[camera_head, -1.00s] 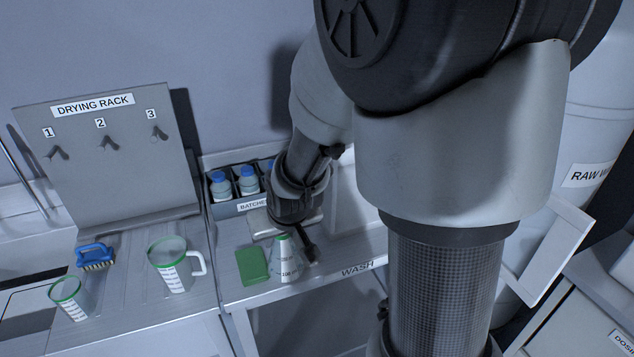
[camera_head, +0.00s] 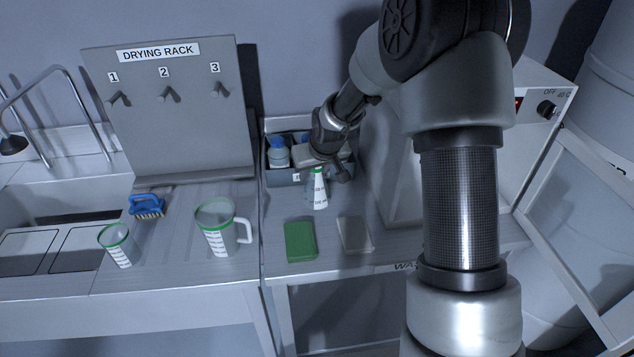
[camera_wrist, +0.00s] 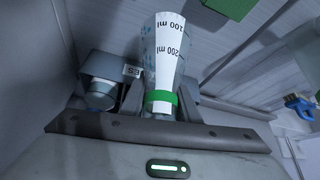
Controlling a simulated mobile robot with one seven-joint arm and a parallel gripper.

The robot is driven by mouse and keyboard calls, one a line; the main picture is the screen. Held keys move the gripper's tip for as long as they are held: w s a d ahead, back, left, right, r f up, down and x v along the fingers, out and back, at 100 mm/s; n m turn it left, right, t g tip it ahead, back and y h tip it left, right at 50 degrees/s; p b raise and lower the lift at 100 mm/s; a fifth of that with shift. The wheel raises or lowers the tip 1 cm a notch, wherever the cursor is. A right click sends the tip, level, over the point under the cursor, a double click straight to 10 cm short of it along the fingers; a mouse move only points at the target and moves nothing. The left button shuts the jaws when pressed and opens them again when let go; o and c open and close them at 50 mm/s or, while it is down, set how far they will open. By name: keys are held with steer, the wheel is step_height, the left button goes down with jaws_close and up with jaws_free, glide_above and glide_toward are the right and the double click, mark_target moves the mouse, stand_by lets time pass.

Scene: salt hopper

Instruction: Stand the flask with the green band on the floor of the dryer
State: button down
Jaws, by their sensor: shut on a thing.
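The flask with the green band (camera_head: 319,192) is a clear cone with a white scale label. It hangs upright below my gripper (camera_head: 328,168), in front of the bottle bin and apart from the pads. In the wrist view my gripper (camera_wrist: 158,112) is shut around the flask's neck by the green band (camera_wrist: 160,97). The flask's body (camera_wrist: 165,55) points away from the wrist. The dryer (camera_head: 540,90) is a white box at the right with a knob panel. Its door (camera_head: 580,240) stands open. My arm hides much of its opening and floor.
A green pad (camera_head: 300,240) and a grey pad (camera_head: 354,235) lie on the bench. The bin (camera_head: 283,179) of blue-capped bottles stands behind the flask. A large green-rimmed jug (camera_head: 216,232), a smaller beaker (camera_head: 119,247) and a blue brush (camera_head: 147,205) stand left.

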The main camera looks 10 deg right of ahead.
mark_target(313, 183)
steer(key=shift+f, duration=1.75)
steer(key=shift+f, duration=0.15)
steer(key=c, duration=1.4)
jaws_free()
steer(key=shift+o, duration=0.2)
